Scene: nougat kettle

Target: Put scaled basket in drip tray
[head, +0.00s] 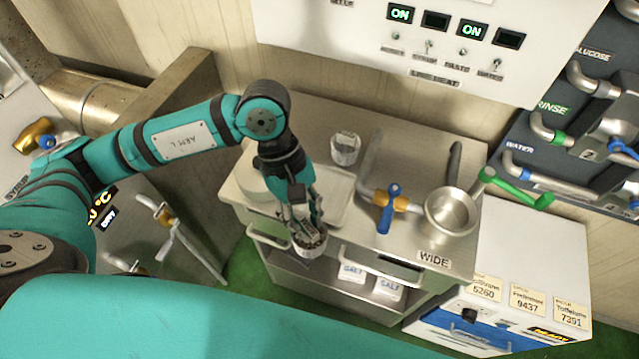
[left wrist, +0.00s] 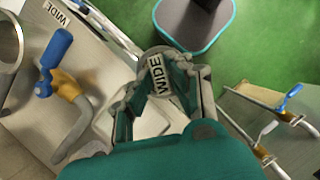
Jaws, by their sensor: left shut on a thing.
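My left gripper (head: 303,222) is shut on a small, pale round basket (head: 310,249) with dark, grainy contents. In the head view it holds the basket at the cart's front edge, in front of the shallow metal drip tray (head: 338,196). In the left wrist view the basket (left wrist: 157,77) sits between the fingers (left wrist: 157,88) and bears a WIDE label. Part of the tray (left wrist: 152,124) shows behind the fingers there. The gripper hides part of the tray in the head view. My right gripper is in neither view.
A second small basket (head: 345,149) stands behind the tray on the cart top. A blue-handled valve (head: 389,205) and a metal bowl (head: 451,213) are to the right. Cart handles (head: 380,263) stick out in front. Salt boxes (head: 388,289) sit on the lower shelf.

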